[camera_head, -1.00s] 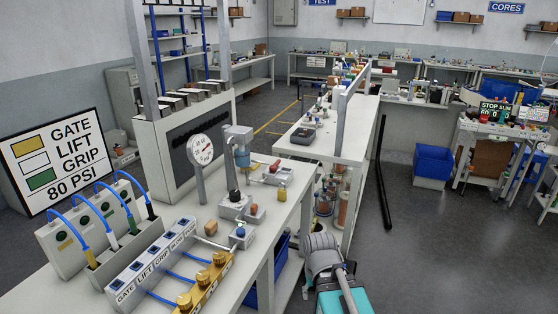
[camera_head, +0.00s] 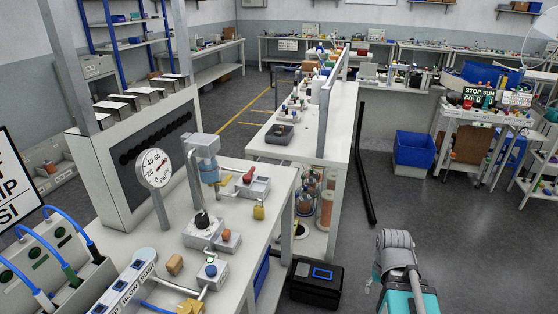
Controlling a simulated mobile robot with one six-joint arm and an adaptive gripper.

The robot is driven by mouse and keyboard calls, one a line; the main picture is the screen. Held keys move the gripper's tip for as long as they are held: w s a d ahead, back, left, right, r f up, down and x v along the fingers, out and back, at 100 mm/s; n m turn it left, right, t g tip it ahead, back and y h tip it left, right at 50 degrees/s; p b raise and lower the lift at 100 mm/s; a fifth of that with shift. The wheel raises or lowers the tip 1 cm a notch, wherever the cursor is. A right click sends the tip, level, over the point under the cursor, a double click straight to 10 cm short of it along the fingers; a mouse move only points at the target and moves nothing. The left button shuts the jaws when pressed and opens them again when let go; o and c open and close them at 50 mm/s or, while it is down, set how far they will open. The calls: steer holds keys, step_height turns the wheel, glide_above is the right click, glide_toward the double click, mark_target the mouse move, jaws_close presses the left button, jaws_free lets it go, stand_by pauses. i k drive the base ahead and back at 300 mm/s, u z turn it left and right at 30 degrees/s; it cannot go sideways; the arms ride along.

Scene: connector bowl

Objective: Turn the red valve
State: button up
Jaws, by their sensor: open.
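A valve with a red handle (camera_head: 250,176) sits on a small grey block towards the back right of the near bench (camera_head: 277,205), beside a yellow fitting (camera_head: 259,211). The handle's exact angle is too small to read. My folded grey arm link shows at the lower right, on the floor side of the bench and well apart from the valve. I cannot make out my gripper's fingers in this view.
A round pressure gauge (camera_head: 155,168) and a clamp-like fixture (camera_head: 204,160) stand left of the valve. Blocks with a black knob (camera_head: 202,218) and an orange knob (camera_head: 226,236) lie nearer. A black case (camera_head: 316,282) is on the floor. Floor to the right is open.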

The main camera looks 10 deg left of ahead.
mark_target(246, 178)
steer(key=i, duration=1.5)
steer(key=u, duration=0.95)
